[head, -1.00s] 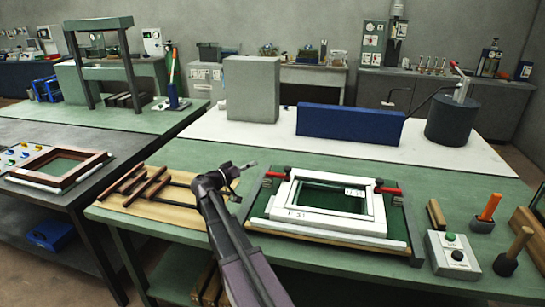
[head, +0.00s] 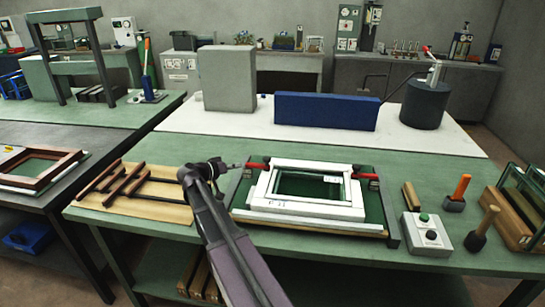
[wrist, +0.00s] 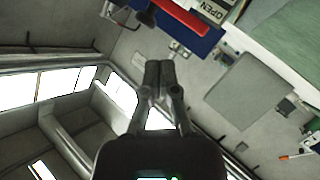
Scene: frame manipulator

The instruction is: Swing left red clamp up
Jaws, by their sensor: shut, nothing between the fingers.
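The left red clamp (head: 258,163) lies low, its red handle near level, at the back left corner of the white frame (head: 258,193). The right red clamp (head: 367,176) is at the frame's back right corner. My gripper (head: 237,166) is shut and empty, just left of the left clamp's handle; whether it touches cannot be told. In the wrist view my gripper (wrist: 158,68) points toward a red handle (wrist: 182,15), seen past the fingertips at the top beside an OPEN label (wrist: 212,10). The handle appears apart from the fingers.
A control box (head: 426,234) and an orange-handled tool (head: 458,192) stand to the right. A blue block (head: 325,111) and grey block (head: 227,78) stand behind. The green bench is clear behind the frame.

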